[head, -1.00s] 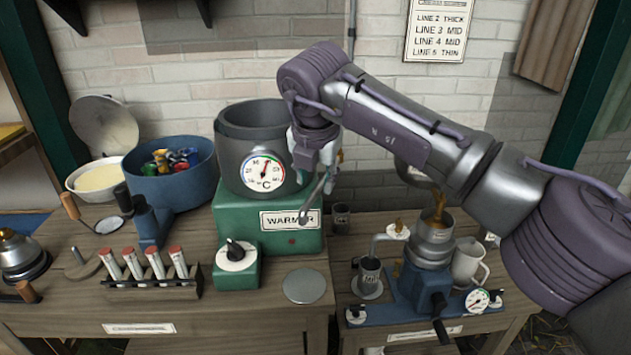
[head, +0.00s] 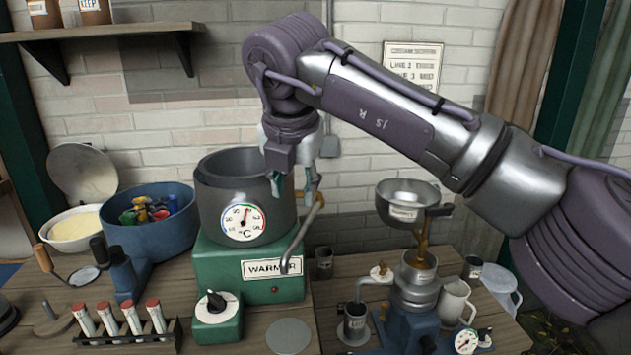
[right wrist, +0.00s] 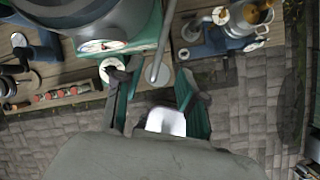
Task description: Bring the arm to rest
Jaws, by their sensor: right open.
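My right arm (head: 390,110) comes in from the right, with the elbow bent high and the wrist pointing down. My right gripper (head: 310,188) hangs open and empty beside the right rim of the grey pot (head: 212,205). The pot stands on the green warmer (head: 226,262), and a metal lever (head: 301,238) on the warmer's right side rises close below the gripper. I cannot tell whether they touch. My left gripper is not in view.
A blue tub (head: 150,235) of coloured pieces and a rack (head: 130,338) of red-capped tubes stand at left. A funnel (head: 408,205) over a blue-based machine (head: 405,325) stands right, below my forearm. A shelf (head: 100,33) juts from the wall at upper left.

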